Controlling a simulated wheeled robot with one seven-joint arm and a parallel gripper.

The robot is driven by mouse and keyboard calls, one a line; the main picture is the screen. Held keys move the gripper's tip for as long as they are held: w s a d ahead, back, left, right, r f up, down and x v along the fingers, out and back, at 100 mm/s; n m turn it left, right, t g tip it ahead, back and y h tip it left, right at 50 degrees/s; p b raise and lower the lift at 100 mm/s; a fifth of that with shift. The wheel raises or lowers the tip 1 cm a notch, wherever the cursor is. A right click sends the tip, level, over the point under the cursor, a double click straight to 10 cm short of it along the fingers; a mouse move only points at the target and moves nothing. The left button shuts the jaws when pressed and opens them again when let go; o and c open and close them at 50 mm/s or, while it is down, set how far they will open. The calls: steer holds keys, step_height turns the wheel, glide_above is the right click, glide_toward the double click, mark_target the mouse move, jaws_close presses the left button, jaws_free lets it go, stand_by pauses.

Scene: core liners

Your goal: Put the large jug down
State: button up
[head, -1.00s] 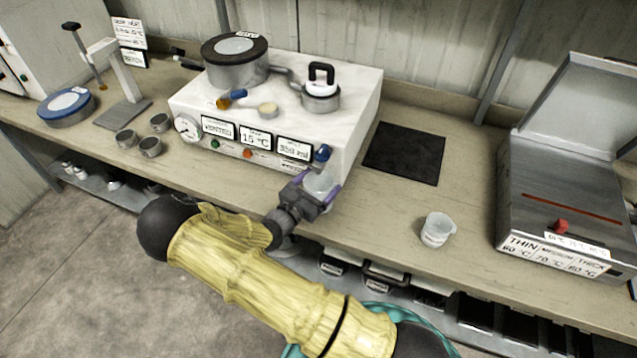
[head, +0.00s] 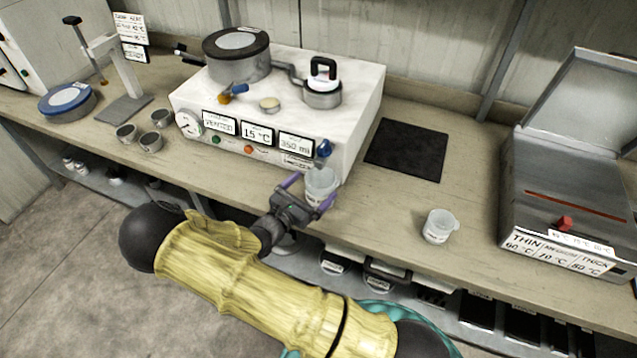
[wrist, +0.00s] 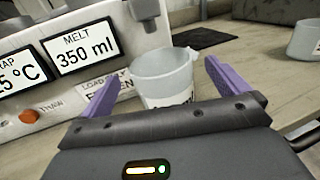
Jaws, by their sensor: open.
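The jug at my gripper, a translucent pale cup with a dark-printed label, stands upright on the bench under the machine's blue-knobbed tap (head: 321,178). It also shows in the wrist view (wrist: 163,78). My gripper (head: 309,194) is open, its two purple fingers spread either side of the jug. In the wrist view the fingers (wrist: 162,82) show gaps to the jug's walls. The jug's base is hidden behind the gripper body. A second translucent jug (head: 438,227) stands apart on the bench to the right; which is larger is hard to tell.
The white melter (head: 350,125) reads 15 °C and 350 ml, and stands just behind the jug. A dark mat (head: 407,150) lies to its right. A grey lidded unit (head: 560,215) stands far right. Small metal cups (head: 151,143) are at left. The bench front edge is close to my arm.

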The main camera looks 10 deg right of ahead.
steer(key=b+v, duration=0.1)
steer(key=v, duration=0.7)
